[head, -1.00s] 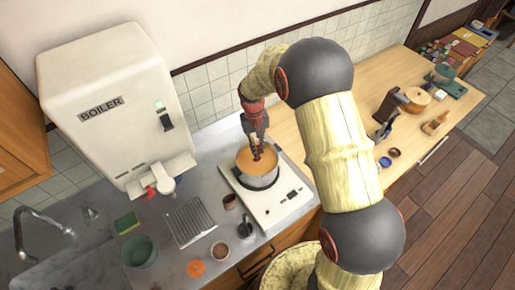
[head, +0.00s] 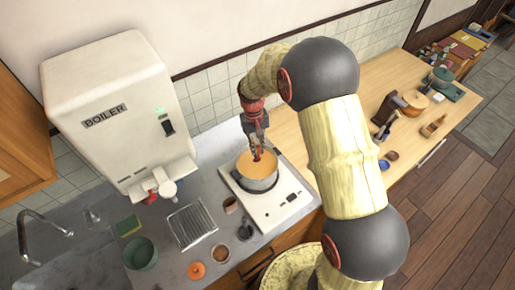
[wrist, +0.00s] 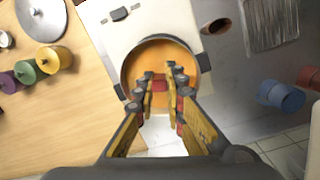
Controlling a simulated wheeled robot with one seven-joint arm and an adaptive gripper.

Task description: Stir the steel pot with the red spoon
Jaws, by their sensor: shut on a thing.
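The steel pot (head: 260,182) stands on the white hob and is filled with orange liquid. It also shows in the wrist view (wrist: 199,84), seen from above. My gripper (head: 258,146) is directly over the pot, pointing down. In the wrist view my gripper (wrist: 160,86) is shut on the red spoon (wrist: 158,82), a small red part of which shows between the fingers. In the head view the red spoon (head: 257,155) reaches down to the orange liquid inside the pot. Its lower end is hidden by the liquid and the fingers.
The white hob (head: 290,203) lies on the steel counter beside the wooden worktop. A boiler (head: 125,125) stands at left. A drain rack (head: 190,224), brown cup (head: 231,204), green bowl (head: 141,252) and orange lid (head: 196,269) are left of and in front of the hob.

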